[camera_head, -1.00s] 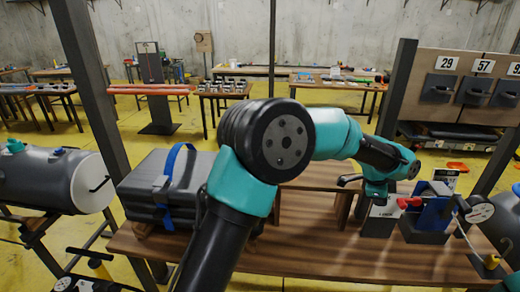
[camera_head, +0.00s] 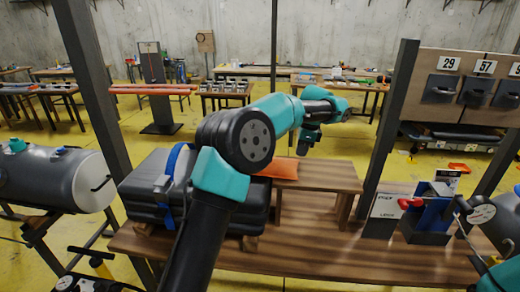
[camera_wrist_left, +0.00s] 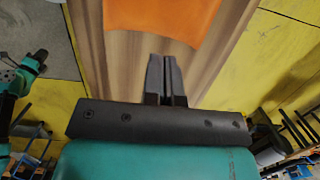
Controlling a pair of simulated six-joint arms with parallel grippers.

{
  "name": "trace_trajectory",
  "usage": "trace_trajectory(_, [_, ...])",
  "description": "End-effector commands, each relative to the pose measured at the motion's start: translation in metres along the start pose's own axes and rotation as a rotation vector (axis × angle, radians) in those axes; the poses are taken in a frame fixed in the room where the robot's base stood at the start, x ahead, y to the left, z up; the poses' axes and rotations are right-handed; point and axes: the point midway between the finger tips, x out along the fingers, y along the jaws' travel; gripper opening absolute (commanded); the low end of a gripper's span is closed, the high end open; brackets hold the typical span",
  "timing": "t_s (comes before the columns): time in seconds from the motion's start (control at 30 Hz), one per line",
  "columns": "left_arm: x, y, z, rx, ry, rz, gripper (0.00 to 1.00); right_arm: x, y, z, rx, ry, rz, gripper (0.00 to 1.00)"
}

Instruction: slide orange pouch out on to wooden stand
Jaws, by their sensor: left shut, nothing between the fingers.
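The orange pouch (camera_head: 278,169) lies flat at the left end of the wooden stand (camera_head: 330,178), beside the dark case (camera_head: 155,185) with a blue strap. My left arm hides its left part, so I cannot tell how far it reaches toward the case. In the left wrist view, the pouch (camera_wrist_left: 165,22) is at the top, beyond the fingertips, over brown wood. My left gripper (camera_head: 304,148) is above the stand, right of the pouch. Its fingers (camera_wrist_left: 166,66) are shut together and empty, apart from the pouch in the picture. My right gripper is not in view.
The workbench (camera_head: 310,250) is clear in front of the stand. A blue holder with red-handled tools (camera_head: 428,215) and a white sign (camera_head: 388,208) stand to the right. A dark post (camera_head: 390,125) rises behind the stand's right end.

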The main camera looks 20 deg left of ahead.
Motion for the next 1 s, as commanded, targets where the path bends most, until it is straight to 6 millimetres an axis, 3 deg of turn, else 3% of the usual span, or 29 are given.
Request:
trace_trajectory(0.1, [-0.001,-0.003,0.011,-0.021,-0.019,0.012,0.0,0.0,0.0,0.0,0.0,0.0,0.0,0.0])
trace_trajectory(0.57, [-0.001,-0.002,0.019,-0.021,-0.018,0.012,0.0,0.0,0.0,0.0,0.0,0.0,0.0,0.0])
trace_trajectory(1.0, [0.01,-0.001,0.083,-0.021,-0.018,0.012,0.0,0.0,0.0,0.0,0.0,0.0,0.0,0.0])
